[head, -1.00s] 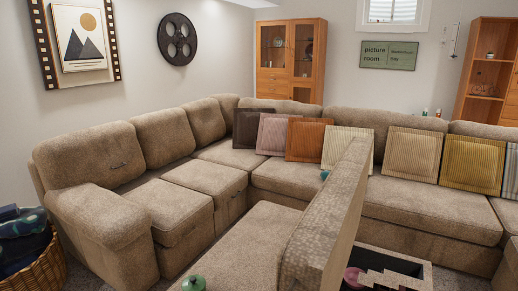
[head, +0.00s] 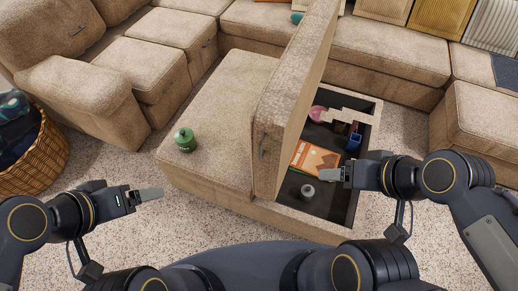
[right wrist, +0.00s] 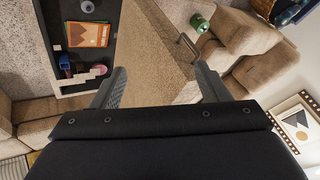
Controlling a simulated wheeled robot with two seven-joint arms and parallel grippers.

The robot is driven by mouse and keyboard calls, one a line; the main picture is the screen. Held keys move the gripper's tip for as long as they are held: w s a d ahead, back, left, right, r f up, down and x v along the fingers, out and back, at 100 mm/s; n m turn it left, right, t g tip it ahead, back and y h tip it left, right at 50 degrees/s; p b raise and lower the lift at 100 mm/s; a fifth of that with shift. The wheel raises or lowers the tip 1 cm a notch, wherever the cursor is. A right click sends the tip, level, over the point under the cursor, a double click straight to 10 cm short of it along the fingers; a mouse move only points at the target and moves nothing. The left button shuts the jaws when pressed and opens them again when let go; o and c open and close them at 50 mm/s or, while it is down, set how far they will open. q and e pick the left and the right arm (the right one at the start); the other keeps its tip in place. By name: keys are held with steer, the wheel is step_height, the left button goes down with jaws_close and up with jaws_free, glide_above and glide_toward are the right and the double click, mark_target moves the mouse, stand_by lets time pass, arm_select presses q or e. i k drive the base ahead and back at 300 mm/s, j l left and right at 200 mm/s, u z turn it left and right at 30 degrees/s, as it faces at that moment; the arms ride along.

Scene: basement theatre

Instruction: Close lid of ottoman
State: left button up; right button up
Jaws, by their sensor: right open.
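The beige ottoman (head: 205,100) has its lid (head: 290,95) standing upright, with a dark handle (head: 263,147) near the lid's front end. The storage box (head: 345,212) right of the lid is open, its dark inside showing. My right gripper (head: 335,174) is over the front of the open box, right of the lid. In the right wrist view its fingers (right wrist: 160,88) are spread with nothing held, and the lid (right wrist: 160,45) is beyond them. My left gripper (head: 147,195) is left of the ottoman's front corner, apart from it; its jaw opening is unclear.
Inside the box are an orange book (head: 315,158), a grey item (head: 307,191), a pink item (head: 317,113) and a blue item (head: 354,142). A green jar (head: 184,139) stands on the ottoman's flat top. A wicker basket (head: 38,160) is left. Sofas surround the back.

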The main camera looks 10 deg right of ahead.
mark_target(280, 115)
steer(key=i+j+z, duration=0.1)
steer(key=i+j, duration=0.6)
